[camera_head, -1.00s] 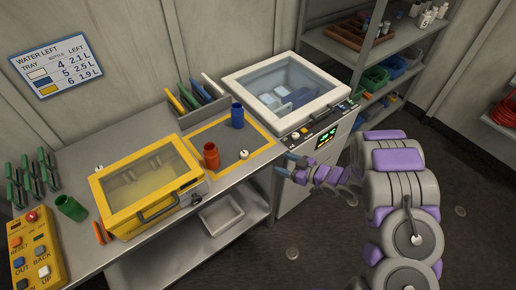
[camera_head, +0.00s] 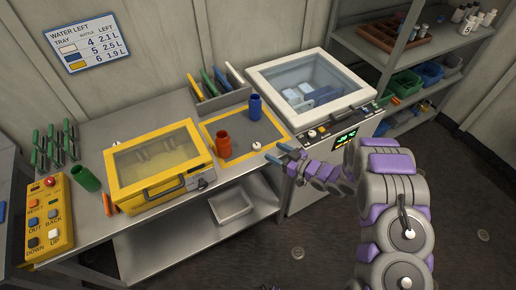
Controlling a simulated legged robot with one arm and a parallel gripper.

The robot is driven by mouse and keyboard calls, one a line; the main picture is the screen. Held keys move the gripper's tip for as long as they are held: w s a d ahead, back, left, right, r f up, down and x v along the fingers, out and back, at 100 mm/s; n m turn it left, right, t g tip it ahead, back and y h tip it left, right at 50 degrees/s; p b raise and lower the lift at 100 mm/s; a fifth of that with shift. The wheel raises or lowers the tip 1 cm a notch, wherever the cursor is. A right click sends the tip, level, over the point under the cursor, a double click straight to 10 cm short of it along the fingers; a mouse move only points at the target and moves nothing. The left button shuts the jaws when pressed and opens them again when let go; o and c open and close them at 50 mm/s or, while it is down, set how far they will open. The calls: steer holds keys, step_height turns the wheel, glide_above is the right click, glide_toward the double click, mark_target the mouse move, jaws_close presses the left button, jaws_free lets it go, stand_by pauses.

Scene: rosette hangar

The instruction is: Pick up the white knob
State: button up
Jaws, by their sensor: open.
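A small round white knob (camera_head: 257,146) sits on the yellow-edged grey mat (camera_head: 228,119), near the mat's front right corner. A second small white piece (camera_head: 115,144) shows behind the yellow box; I cannot tell whether it is a knob.
A red-orange bottle (camera_head: 223,147) stands left of the knob and a blue bottle (camera_head: 255,107) behind it. The yellow lidded box (camera_head: 160,203) is further left. The white-lidded machine (camera_head: 283,113) with a knobbed front panel stands right. A green cup (camera_head: 86,179) is far left.

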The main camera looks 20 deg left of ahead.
mark_target(260, 148)
steer(key=x, duration=0.2)
steer(key=s+b+x, duration=0.1)
steer(key=x, duration=0.5)
steer(key=shift+s+a+f, duration=0.25)
steer(key=shift+s+a, duration=0.1)
steer(key=shift+a, duration=0.05)
steer(key=shift+w+d+r, duration=0.1)
steer(key=shift+d, duration=0.4)
steer(key=shift+w+d+r, duration=0.1)
steer(key=shift+d, duration=0.35)
steer(key=shift+a, duration=0.2)
steer(key=shift+c, duration=1.1)
steer(key=shift+s+a+f, duration=0.1)
steer(key=shift+a+f, duration=0.05)
steer(key=shift+a, duration=0.5)
steer(key=c, duration=0.5)
steer(key=shift+d, duration=0.2)
steer(key=shift+c, duration=1.2)
steer(key=shift+d, duration=0.35)
steer(key=shift+c, duration=0.7)
